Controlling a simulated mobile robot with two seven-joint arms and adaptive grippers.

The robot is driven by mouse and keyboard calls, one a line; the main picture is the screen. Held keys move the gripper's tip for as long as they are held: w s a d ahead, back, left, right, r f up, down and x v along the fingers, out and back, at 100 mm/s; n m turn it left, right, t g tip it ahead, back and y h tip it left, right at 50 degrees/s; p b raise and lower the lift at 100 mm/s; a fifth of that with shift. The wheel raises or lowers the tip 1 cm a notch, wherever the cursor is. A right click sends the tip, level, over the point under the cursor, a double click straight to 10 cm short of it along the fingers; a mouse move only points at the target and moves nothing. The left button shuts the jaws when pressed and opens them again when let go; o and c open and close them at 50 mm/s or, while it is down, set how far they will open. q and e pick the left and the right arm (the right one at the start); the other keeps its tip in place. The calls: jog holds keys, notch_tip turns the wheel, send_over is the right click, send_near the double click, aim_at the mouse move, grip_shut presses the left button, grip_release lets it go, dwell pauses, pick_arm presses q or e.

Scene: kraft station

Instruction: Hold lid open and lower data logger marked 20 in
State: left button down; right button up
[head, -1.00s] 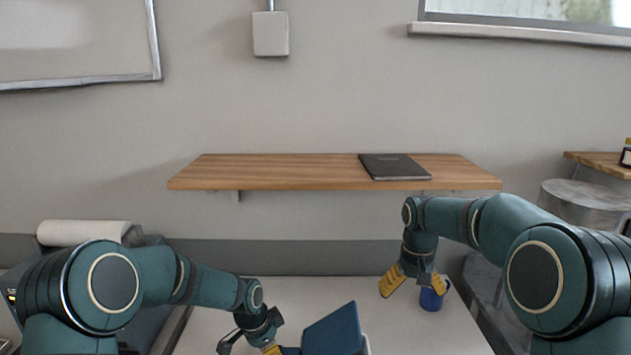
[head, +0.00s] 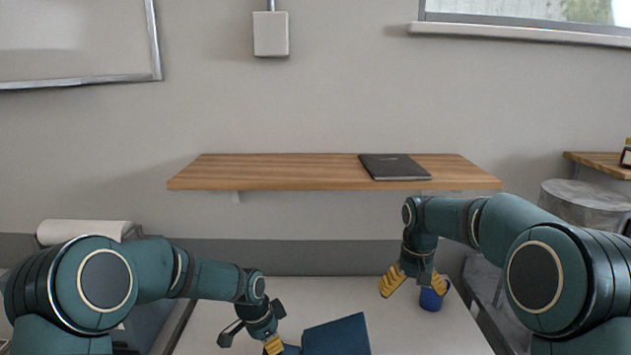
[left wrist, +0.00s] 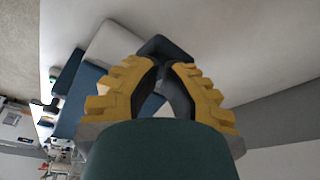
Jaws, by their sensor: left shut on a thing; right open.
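A dark blue lid (head: 338,336) stands tilted at the bottom edge of the head view, and the container under it is cut off. My left gripper (head: 274,346) is low at the lid's left side, shut on what appears to be a blue part of the lid. In the left wrist view, the yellow fingers (left wrist: 164,72) close around a dark part, with blue and pale surfaces beyond. My right gripper (head: 413,283) is open and empty, pointing down above the table's right part. I cannot make out a data logger marked 20.
A blue mug (head: 431,299) stands on the white table (head: 400,330) just right of and behind my right gripper. A wooden shelf (head: 280,172) with a black notebook (head: 393,167) hangs on the wall above.

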pick_arm(q)
jog(key=shift+d+r, duration=0.25)
jog(key=shift+r, duration=0.25)
jog(key=shift+d+r, duration=0.1)
jog(key=shift+d+r, duration=0.4)
jog(key=shift+r, duration=0.25)
jog(key=shift+r, duration=0.75)
jog(key=shift+w+d+v, duration=0.1)
jog(key=shift+d+v, duration=0.1)
jog(key=shift+v, duration=0.7)
jog(key=shift+w+d+v, duration=0.1)
jog(key=shift+d+v, duration=0.05)
jog(key=shift+v, duration=0.75)
jog(key=shift+w+d+v, duration=0.1)
jog(key=shift+d+v, duration=0.1)
jog(key=shift+v, duration=0.65)
jog(key=shift+r, duration=0.15)
